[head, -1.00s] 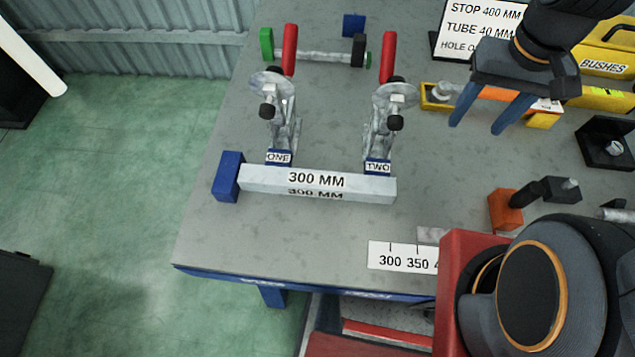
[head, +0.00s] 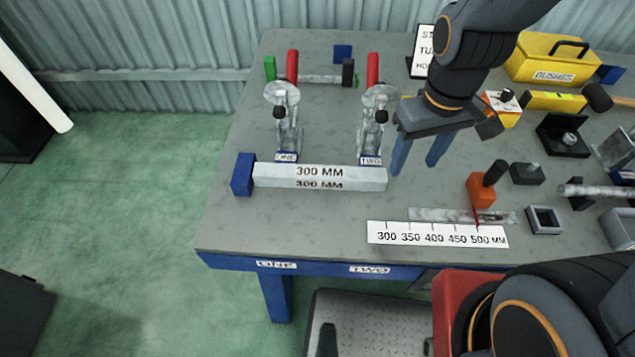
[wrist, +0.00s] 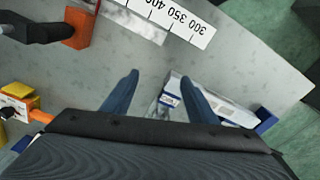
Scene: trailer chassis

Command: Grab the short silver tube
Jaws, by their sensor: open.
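Several silver pieces are in view, and I cannot tell for certain which is the short tube. A silver square bar marked 300 MM (head: 320,177) lies before the two clamps, its left end at a blue block; its end also shows in the wrist view (wrist: 215,108). A thin silver bar (head: 445,215) lies along the ruler's back edge. A round silver rod (head: 597,191) is at the far right. My gripper (head: 414,169) is open and empty, fingers down, just right of the 300 MM bar. In the wrist view my gripper (wrist: 160,77) shows nothing clearly between its fingers.
Two red-handled clamps (head: 287,108) (head: 374,110) stand behind the 300 MM bar. A ruler (head: 437,234) lies at the front. An orange block (head: 481,190), a square ring (head: 544,220) and a yellow BUSHES box (head: 555,60) are to the right. The table's left strip is clear.

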